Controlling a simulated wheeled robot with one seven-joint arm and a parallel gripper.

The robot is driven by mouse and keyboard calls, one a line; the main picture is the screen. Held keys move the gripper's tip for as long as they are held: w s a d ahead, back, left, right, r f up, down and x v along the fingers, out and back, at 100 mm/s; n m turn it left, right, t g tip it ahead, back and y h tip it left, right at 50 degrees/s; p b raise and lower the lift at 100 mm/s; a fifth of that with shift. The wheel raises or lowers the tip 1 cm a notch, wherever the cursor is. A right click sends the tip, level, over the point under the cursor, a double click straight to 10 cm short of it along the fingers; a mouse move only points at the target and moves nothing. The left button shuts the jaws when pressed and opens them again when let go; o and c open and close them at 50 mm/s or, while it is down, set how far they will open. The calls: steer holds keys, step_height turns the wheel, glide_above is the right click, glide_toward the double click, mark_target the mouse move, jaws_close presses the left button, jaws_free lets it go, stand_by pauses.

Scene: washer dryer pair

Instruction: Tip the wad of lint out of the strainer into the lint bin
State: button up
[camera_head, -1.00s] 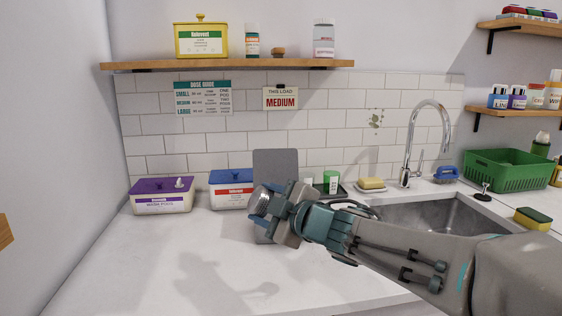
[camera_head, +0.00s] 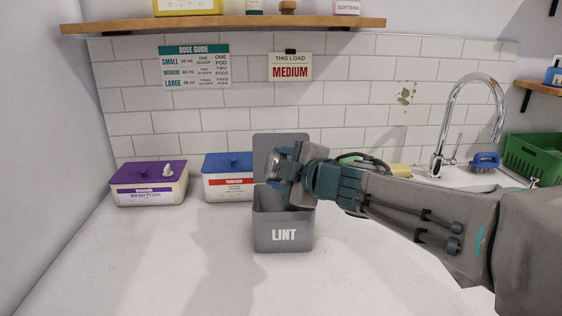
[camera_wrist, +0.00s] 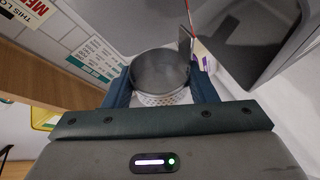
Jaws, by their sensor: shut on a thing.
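The grey lint bin (camera_head: 284,236), marked LINT, stands on the counter with its lid (camera_head: 280,143) raised at the back. My gripper (camera_head: 287,170) is over the bin's opening and hides part of it. It is shut on the metal strainer (camera_head: 272,166). In the wrist view the round strainer (camera_wrist: 160,72) sits between the two fingers, with a perforated lower band. Its inside looks grey. I cannot make out the wad of lint in either view. The bin also shows at upper right in the wrist view (camera_wrist: 240,45).
A purple-lidded wash pods box (camera_head: 150,190) and a blue-lidded box (camera_head: 226,185) stand left of the bin. A shelf (camera_head: 230,24) runs above. The tap (camera_head: 455,125) and green basket (camera_head: 535,155) are at right. The front counter is clear.

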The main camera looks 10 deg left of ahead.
steer(key=n+h+p, duration=0.2)
steer(key=p, duration=0.1)
steer(key=n+h+p, duration=0.2)
steer(key=p, duration=0.2)
steer(key=shift+s+a+r+n, duration=0.1)
steer(key=shift+a+r+n, duration=0.1)
steer(key=shift+n, duration=0.1)
steer(key=n+h+p, duration=0.1)
steer(key=h+p, duration=0.1)
steer(key=p, duration=0.3)
steer(key=shift+f+n, duration=0.2)
steer(key=shift+n, duration=0.2)
steer(key=n+h+p, duration=0.1)
steer(key=h+p, duration=0.1)
steer(key=p, duration=0.4)
steer(key=shift+f+n+t, duration=0.15)
steer(key=shift+n+t, duration=0.15)
steer(key=shift+n, duration=0.1)
steer(key=n+h+p, duration=0.1)
steer(key=n+t+h+p, duration=0.1)
steer(key=n, duration=0.1)
steer(key=f+n+t+h+p, duration=0.1)
steer(key=h, duration=0.1)
steer(key=shift+d+n, duration=0.25)
steer(key=shift+n, duration=0.05)
steer(key=shift+f, duration=0.1)
